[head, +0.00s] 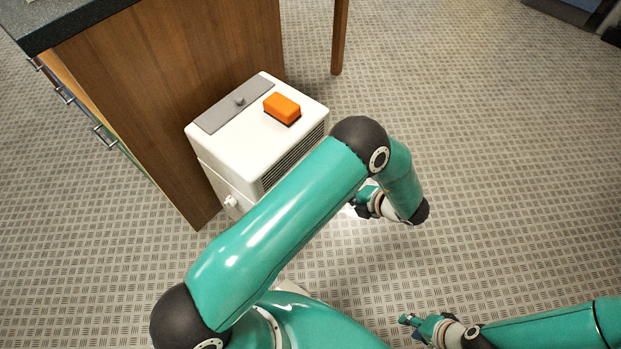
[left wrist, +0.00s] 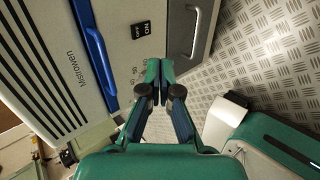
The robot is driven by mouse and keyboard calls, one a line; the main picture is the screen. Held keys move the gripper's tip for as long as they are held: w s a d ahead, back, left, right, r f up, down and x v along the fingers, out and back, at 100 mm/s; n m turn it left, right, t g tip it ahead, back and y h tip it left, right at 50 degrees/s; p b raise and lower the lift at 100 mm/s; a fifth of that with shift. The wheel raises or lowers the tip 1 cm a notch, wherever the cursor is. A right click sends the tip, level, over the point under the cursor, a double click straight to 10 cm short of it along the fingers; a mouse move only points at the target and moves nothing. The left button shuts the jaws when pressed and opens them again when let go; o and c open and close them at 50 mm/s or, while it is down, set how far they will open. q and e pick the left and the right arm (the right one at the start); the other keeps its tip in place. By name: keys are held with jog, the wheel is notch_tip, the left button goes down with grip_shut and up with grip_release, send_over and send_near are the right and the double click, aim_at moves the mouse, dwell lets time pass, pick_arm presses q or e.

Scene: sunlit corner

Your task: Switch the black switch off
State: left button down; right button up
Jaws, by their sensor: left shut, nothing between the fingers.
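Faint lettering runs down the panel and passes behind my fingers. My left gripper (left wrist: 159,74) is shut and empty, its fingertips together in front of the panel. In the head view my left forearm covers part of the scene, and the left gripper (head: 362,207) shows small beyond it. My right gripper (head: 408,324) is low in the head view, away from objects; its finger opening is unclear.
A white box (head: 222,141) with an orange block (head: 282,107) on top stands against a wooden counter (head: 170,90). The left wrist view shows a blue bar (left wrist: 95,45) and a metal handle (left wrist: 190,30). Patterned floor (head: 500,160) is clear at right.

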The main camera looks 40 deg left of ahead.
pick_arm(q)
jog(key=shift+s+d+r+n+g, duration=0.2)
jog(key=shift+n+g, duration=0.1)
jog(key=shift+n, duration=0.1)
jog(key=shift+f, duration=0.1)
jog(key=a+r+b+x, duration=0.2)
jog(key=b+x, duration=0.1)
jog(key=x, duration=0.9)
jog(key=shift+w+a, duration=0.2)
jog(key=shift+a, duration=0.05)
jog(key=shift+w, duration=0.1)
